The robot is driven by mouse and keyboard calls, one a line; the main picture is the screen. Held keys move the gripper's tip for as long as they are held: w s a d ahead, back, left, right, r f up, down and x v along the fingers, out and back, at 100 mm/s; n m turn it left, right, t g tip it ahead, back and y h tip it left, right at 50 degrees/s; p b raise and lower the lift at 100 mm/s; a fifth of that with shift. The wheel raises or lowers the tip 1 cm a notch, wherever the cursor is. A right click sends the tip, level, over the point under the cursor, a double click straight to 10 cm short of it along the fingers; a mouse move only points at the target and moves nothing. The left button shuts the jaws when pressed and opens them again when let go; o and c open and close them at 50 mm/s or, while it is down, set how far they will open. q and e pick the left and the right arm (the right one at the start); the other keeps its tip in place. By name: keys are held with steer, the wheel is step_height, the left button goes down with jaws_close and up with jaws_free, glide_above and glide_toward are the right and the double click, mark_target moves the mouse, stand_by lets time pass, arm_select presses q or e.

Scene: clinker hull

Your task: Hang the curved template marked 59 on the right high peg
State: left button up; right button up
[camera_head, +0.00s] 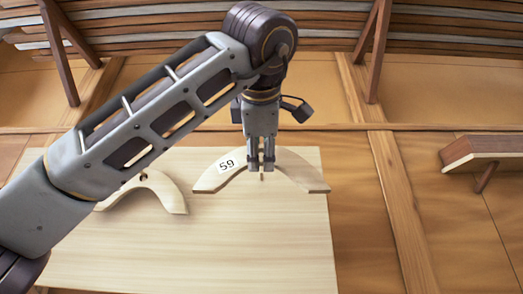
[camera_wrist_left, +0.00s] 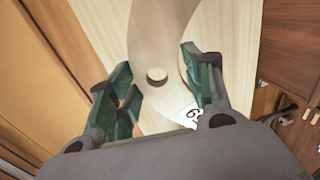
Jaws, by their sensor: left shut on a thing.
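The curved template marked 59 (camera_head: 295,166) is a pale wooden arch with a white number label near its left end. It lies in front of or against the light wooden board (camera_head: 270,245); I cannot tell if it touches. My left gripper (camera_head: 262,166) is shut on the arch near its crown, fingers pointing down in the head view. My right gripper is out of view.
A second curved template (camera_head: 158,187) is at the board's left, partly behind my left arm. Long planks (camera_head: 430,28) rest on brown supports along the top. A wooden ledge (camera_head: 490,146) juts out at the right. The board's lower part is clear.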

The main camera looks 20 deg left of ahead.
mark_target(262, 173)
arm_select(q)
steer(key=shift+w+a, duration=0.15)
steer(key=shift+w, duration=0.3)
steer(key=shift+r+p+x, duration=0.15)
steer(key=shift+x, duration=1.2)
steer(key=shift+r+p+x, duration=0.1)
steer(key=shift+r+x, duration=0.1)
steer(key=shift+x, duration=1.15)
steer(key=shift+r+p+x, duration=0.15)
steer(key=shift+x, duration=2.05)
steer(key=shift+f, duration=0.2)
steer(key=o, duration=1.2)
steer(key=shift+s, duration=0.1)
steer(key=v, duration=1.2)
